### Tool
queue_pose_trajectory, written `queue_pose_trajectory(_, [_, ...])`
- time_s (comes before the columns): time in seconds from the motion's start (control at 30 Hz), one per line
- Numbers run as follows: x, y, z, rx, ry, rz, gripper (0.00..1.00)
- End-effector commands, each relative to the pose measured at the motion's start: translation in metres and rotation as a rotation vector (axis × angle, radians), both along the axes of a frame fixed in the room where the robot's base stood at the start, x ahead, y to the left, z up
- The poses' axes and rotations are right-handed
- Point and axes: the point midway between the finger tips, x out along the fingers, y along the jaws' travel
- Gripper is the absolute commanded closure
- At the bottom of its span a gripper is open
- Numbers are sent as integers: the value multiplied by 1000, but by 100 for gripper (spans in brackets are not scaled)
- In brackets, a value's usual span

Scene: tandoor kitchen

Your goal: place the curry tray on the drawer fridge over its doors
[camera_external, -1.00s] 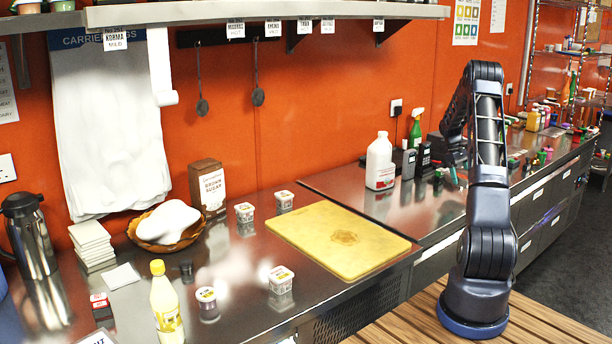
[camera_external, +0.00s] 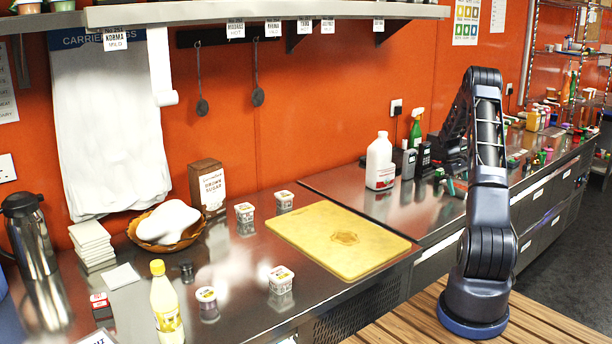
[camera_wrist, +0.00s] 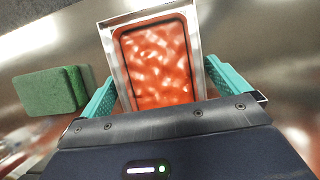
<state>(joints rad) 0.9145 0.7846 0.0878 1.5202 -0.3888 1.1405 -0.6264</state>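The curry tray, a metal tray of orange-red curry (camera_wrist: 158,65), shows upright in the middle of the wrist view. My gripper (camera_wrist: 160,72) has one teal finger at each long side of it. The fingers are wide apart around the tray; firm contact is not clear. The gripper's lower end hides the tray's near end. In the external view my gripper (camera_external: 453,185) is low over the right-hand steel counter, partly behind my arm, and the tray cannot be made out. Drawer or door fronts (camera_external: 540,192) run along that counter's front; which section is the drawer fridge is unclear.
A green sponge-like block (camera_wrist: 50,90) lies just left of the tray. A white jug (camera_external: 380,163) and a green spray bottle (camera_external: 416,130) stand near my gripper. A yellow cutting board (camera_external: 320,225) lies on the nearer counter, with small tubs (camera_external: 281,278) around it.

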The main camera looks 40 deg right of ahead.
Motion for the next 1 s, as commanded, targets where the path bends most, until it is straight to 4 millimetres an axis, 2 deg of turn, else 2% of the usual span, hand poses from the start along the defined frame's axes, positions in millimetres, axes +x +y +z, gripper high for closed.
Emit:
queue_pose_trajectory(0.23, [0, 0, 2, 0, 0, 0, 0])
queue_pose_trajectory(0.37, [4, -1, 12, -3, -2, 1, 0])
queue_pose_trajectory(0.8, [35, 0, 86, -3, -2, 1, 0])
queue_pose_trajectory(1.0, [43, 0, 107, -1, -1, 0, 0])
